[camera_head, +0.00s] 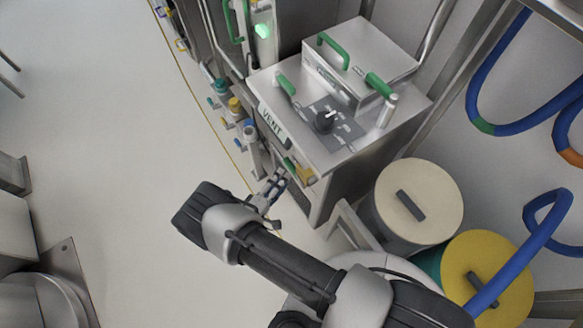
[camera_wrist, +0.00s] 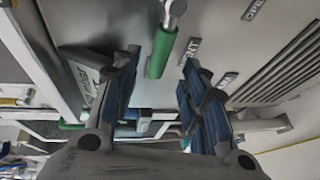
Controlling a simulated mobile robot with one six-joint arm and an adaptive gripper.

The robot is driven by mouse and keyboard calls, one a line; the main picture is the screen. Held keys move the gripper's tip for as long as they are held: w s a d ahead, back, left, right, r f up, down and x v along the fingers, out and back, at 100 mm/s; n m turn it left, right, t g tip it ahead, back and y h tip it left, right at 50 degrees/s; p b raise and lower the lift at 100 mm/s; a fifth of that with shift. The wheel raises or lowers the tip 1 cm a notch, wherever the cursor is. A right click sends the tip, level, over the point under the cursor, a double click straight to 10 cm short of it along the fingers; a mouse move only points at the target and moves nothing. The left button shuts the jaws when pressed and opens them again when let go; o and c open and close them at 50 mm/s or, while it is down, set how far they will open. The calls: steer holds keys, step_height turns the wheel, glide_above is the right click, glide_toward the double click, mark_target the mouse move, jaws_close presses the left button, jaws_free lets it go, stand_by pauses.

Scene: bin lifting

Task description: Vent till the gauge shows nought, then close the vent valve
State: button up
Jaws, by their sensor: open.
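The vent valve's lever has a green grip (camera_wrist: 157,54) on a silver pivot and shows in the wrist view at the top middle, near panel lettering. My gripper (camera_head: 272,188) is just in front of that face. In the wrist view my gripper (camera_wrist: 160,62) is open, with the green grip in line with the gap between its fingers; contact is not visible. A dark-framed gauge (camera_wrist: 84,82) marked "bar" is partly behind the left finger; its reading is not legible.
The cabinet top (camera_head: 333,125) carries a black knob and green handles. A cream-lidded drum (camera_head: 440,195) and a yellow-lidded drum (camera_head: 508,285) stand at the right. Blue hoses hang at the far right.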

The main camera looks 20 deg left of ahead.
mark_target(292, 168)
steer(key=b+x, duration=0.1)
steer(key=x, duration=0.6)
steer(key=shift+w, duration=0.2)
steer(key=shift+c, duration=0.4)
jaws_close()
